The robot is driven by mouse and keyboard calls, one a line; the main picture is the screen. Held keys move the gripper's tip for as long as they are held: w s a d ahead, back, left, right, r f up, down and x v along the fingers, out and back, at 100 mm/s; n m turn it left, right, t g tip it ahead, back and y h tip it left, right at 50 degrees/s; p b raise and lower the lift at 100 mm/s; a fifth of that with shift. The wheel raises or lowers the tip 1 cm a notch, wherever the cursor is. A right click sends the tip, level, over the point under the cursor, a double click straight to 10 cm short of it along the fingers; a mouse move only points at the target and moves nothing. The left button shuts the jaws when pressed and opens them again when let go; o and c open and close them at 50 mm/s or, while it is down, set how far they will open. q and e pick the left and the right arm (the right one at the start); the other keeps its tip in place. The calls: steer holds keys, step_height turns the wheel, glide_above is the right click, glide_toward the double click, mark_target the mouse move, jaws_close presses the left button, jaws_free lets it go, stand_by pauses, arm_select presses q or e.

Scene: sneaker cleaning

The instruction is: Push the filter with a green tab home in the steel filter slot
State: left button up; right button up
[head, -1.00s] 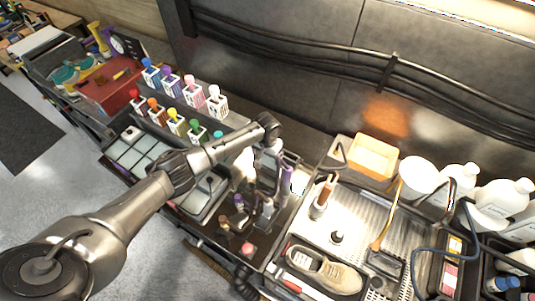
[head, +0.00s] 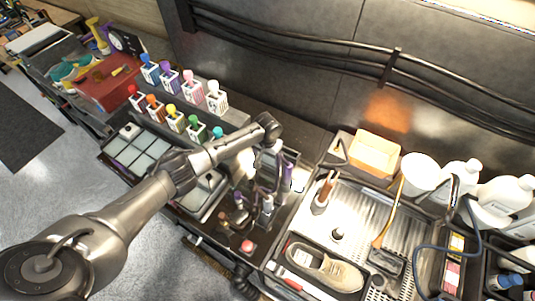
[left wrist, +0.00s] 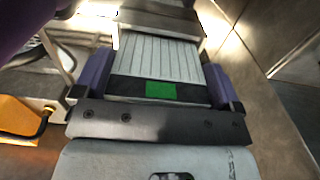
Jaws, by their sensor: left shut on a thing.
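The filter (left wrist: 158,58) has pale pleats, a dark band and a green tab (left wrist: 160,90). In the left wrist view it lies between the purple fingers of my left gripper (left wrist: 157,82), which is shut on it. Its far end meets the steel filter slot (left wrist: 158,20), and the pleats run up to the metal edge there. How deep it sits inside is hidden. In the head view my left gripper (head: 272,172) points down over the bench, and the filter cannot be made out there. My right gripper is in neither current view.
A steel tray (head: 350,212) with a sneaker (head: 325,267) in front lies to the right. Several coloured-knob stamps (head: 170,82) stand behind my left arm. An orange box (head: 374,155) and white bottles (head: 500,195) stand at the back right. Small bottles stand close by the gripper.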

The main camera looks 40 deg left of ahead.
arm_select(q)
steer(key=shift+f+b, duration=0.3)
steer(key=shift+f, duration=0.25)
steer(key=o, duration=0.6)
step_height(320, 180, up, 13)
steer(key=shift+f, duration=0.2)
steer(key=shift+r, duration=0.6)
